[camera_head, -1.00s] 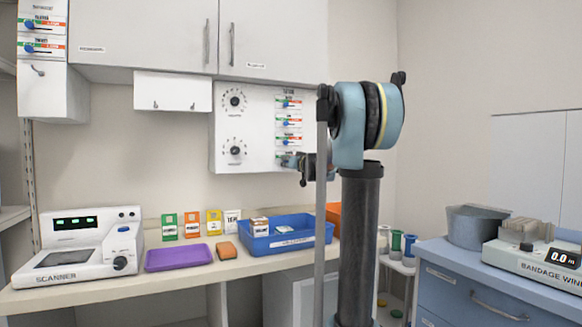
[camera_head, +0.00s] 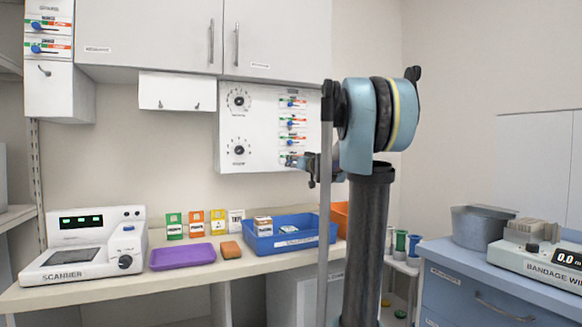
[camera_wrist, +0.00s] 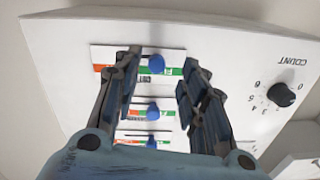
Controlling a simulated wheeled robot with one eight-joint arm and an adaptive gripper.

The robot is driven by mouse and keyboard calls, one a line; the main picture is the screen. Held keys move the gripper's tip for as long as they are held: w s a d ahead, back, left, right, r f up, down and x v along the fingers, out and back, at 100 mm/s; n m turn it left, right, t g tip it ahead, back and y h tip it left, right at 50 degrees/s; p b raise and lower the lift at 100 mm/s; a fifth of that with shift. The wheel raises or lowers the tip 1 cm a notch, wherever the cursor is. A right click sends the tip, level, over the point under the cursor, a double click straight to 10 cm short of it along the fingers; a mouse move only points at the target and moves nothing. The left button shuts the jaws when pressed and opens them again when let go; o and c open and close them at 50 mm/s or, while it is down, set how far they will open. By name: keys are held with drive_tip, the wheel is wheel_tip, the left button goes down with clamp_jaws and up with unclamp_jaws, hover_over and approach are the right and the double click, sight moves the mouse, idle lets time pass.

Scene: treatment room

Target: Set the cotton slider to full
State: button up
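A white wall panel (camera_head: 258,155) carries a column of sliders with blue knobs and coloured orange, white and green scales. The labels are too small to read, so I cannot tell which is the cotton slider. My gripper (camera_head: 290,161) is at the lowest slider in the head view and partly hides it. In the wrist view the panel appears upside down. There my gripper (camera_wrist: 161,60) is open, one finger on each side of the blue knob (camera_wrist: 157,64) of the topmost slider. That knob stands near the middle of its scale. I cannot tell whether the fingers touch it.
Two dials, one of them the COUNT dial (camera_wrist: 282,94), sit beside the sliders. Below are a blue tray (camera_head: 262,246), a purple tray (camera_head: 182,257) and a scanner (camera_head: 88,250) on the counter. A bandage winder (camera_head: 540,262) is at the right.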

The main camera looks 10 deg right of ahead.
drive_tip(key=v, duration=0.8)
drive_tip(key=s+a+f+n+g+y, duration=0.1)
drive_tip(key=s+a+f+g, duration=0.35)
drive_tip(key=s+f, duration=0.55)
drive_tip(key=s+a+f+n+g, duration=0.1)
drive_tip(key=s+a+f+g, duration=0.35)
drive_tip(key=s+f, duration=0.6)
drive_tip(key=s+d+f+m+g+h, duration=0.2)
drive_tip(key=s+d+f, duration=0.3)
drive_tip(key=s+f, duration=0.6)
drive_tip(key=s+d+f+m+g+h, duration=0.2)
drive_tip(key=s+d+f+h, duration=0.3)
drive_tip(key=s+f, duration=0.6)
drive_tip(key=shift+s+g, duration=0.8)
drive_tip(key=shift+g, duration=0.1)
drive_tip(key=shift+f, duration=0.1)
